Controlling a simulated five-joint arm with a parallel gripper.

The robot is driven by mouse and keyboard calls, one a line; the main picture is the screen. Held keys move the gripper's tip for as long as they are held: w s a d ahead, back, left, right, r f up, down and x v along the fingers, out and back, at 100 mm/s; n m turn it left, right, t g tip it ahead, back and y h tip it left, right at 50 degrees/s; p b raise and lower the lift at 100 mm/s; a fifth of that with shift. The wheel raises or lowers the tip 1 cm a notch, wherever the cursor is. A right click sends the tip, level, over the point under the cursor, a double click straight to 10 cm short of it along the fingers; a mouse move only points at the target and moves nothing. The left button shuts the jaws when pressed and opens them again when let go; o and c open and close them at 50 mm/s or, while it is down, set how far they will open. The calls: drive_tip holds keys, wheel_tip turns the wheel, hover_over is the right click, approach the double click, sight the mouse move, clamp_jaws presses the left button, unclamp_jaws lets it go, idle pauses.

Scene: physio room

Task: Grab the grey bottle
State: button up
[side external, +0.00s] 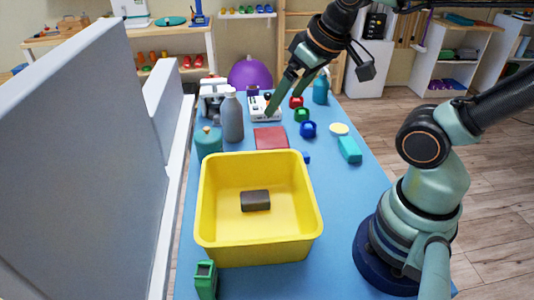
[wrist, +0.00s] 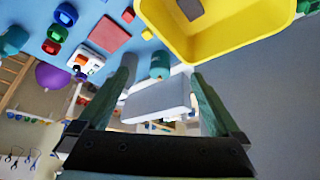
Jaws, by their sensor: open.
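The grey bottle (side external: 232,118) stands upright on the blue table in the side view, behind the teal canister (side external: 208,142). My gripper (side external: 282,104) is open and empty, to the right of the bottle and apart from it, tilted downward near a white box (side external: 258,115). In the wrist view my two fingers (wrist: 162,85) are spread wide. The teal canister (wrist: 160,66) shows between them.
A yellow bin (side external: 258,245) holding a dark block (side external: 255,200) stands in front. A red mat (side external: 270,137) lies behind it. Red, green and blue (side external: 308,129) items and a teal block (side external: 349,149) lie to the right. A grey partition (side external: 85,160) borders the table's left.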

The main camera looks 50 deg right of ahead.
drive_tip(key=w+d+r+m+g, duration=0.1)
drive_tip(key=w+d+r+m, duration=0.1)
drive_tip(key=w+r+m, duration=0.35)
drive_tip(key=m+g, duration=0.5)
drive_tip(key=m, duration=0.7)
hover_over(232, 113)
drive_tip(key=w+d, duration=0.2)
wheel_tip(232, 113, down, 11)
drive_tip(key=shift+s+a+f, duration=0.1)
drive_tip(key=shift+s+a, duration=0.05)
drive_tip(key=shift+w+d+f+m, duration=0.2)
drive_tip(key=shift+f+m, duration=0.05)
drive_tip(key=shift+f, duration=0.35)
wheel_tip(232, 113, down, 12)
drive_tip(key=shift+w, duration=0.15)
